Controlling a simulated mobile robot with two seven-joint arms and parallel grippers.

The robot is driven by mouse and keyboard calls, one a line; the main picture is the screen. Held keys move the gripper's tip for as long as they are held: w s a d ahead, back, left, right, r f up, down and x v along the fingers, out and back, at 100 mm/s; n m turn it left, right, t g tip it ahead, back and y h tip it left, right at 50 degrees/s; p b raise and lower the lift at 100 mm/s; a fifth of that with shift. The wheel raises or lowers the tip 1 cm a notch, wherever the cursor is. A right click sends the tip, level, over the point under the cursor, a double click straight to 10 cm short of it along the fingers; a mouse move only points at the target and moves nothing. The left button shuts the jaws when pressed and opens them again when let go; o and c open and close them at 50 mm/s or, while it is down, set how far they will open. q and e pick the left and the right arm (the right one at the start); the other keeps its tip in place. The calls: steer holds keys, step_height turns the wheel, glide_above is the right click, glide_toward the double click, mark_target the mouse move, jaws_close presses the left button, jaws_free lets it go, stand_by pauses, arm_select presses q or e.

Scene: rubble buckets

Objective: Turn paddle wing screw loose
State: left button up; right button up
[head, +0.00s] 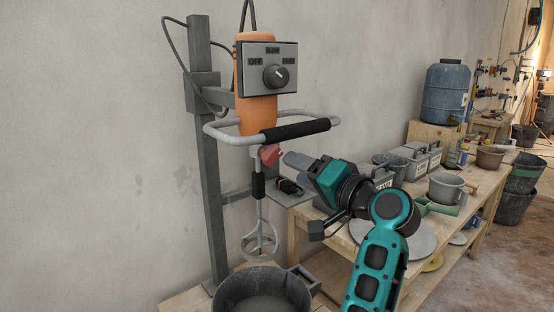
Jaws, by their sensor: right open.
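An orange mixer (256,117) with a grey control box and dial hangs on a grey upright stand. Its shaft carries a paddle (261,246) above a dark bucket (262,290). A red wing screw (271,154) sits on the shaft just below the mixer's handle. My right gripper (287,158) reaches in from the right, its fingertips close to the wing screw. It is open; whether the fingers touch the screw cannot be told. My left gripper is not in view.
A wooden bench (465,205) along the wall holds grey boxes, pots and tools. A blue barrel (446,93) stands at the back right. Dark buckets (524,174) stand on the floor at the far right. The wall left of the stand is clear.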

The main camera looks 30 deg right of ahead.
mark_target(274, 158)
steer(key=w, duration=0.7)
steer(key=shift+w+a, duration=0.25)
steer(key=shift+a, duration=0.1)
steer(key=shift+c, duration=0.3)
jaws_close()
